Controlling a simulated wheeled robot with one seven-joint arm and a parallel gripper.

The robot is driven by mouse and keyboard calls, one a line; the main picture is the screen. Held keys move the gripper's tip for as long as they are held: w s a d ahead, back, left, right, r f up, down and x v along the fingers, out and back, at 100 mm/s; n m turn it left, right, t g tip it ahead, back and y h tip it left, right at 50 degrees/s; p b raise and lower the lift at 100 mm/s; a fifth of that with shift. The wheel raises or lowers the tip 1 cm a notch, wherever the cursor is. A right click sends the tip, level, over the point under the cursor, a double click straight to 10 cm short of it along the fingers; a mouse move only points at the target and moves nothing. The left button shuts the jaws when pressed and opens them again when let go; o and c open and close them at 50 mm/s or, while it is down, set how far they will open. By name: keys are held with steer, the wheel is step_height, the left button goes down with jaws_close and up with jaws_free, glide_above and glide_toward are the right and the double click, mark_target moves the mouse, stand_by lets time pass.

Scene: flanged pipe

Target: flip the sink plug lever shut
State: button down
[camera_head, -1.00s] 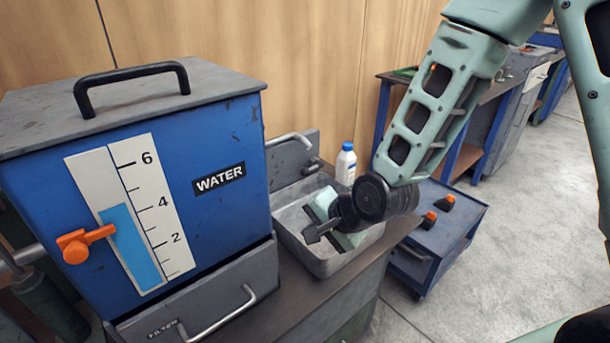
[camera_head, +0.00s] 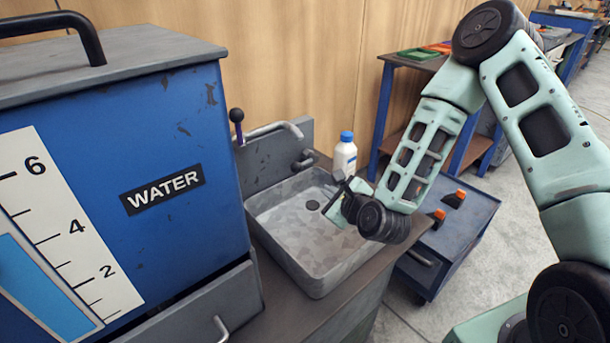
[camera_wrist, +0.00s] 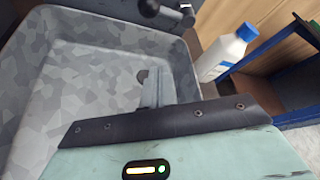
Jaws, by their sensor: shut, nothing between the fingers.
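The grey metal sink (camera_head: 282,258) stands to the right of the blue water tank, with a dark round drain (camera_head: 312,205) in its floor. A purple lever with a black ball knob (camera_head: 237,116) stands upright at the sink's back left, beside the tank; I cannot tell for certain that it is the plug lever. My gripper (camera_head: 336,194) is over the sink's right side, well to the right of the lever, shut and empty. In the wrist view its fingers (camera_wrist: 156,88) point over the sink floor and partly cover the drain. The purple lever is not seen there.
The blue water tank (camera_head: 165,235) fills the left. A grey tap (camera_head: 275,129) and a dark knob (camera_head: 303,160) are at the sink's back. A white bottle with a blue cap (camera_head: 345,156) stands behind the sink's right corner. A blue cart (camera_head: 470,225) is at the right.

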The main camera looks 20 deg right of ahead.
mark_target(305, 163)
steer(key=shift+w, duration=0.1)
steer(key=x, duration=0.9)
steer(key=shift+w+f, duration=0.1)
steer(key=shift+w, duration=0.2)
steer(key=shift+s+a+r+p, duration=0.1)
steer(key=shift+a+r+p, duration=0.05)
steer(key=shift+a+r, duration=0.55)
steer(key=shift+s+a+r+p, duration=0.15)
steer(key=shift+a+r, duration=0.3)
steer(key=shift+r, duration=0.5)
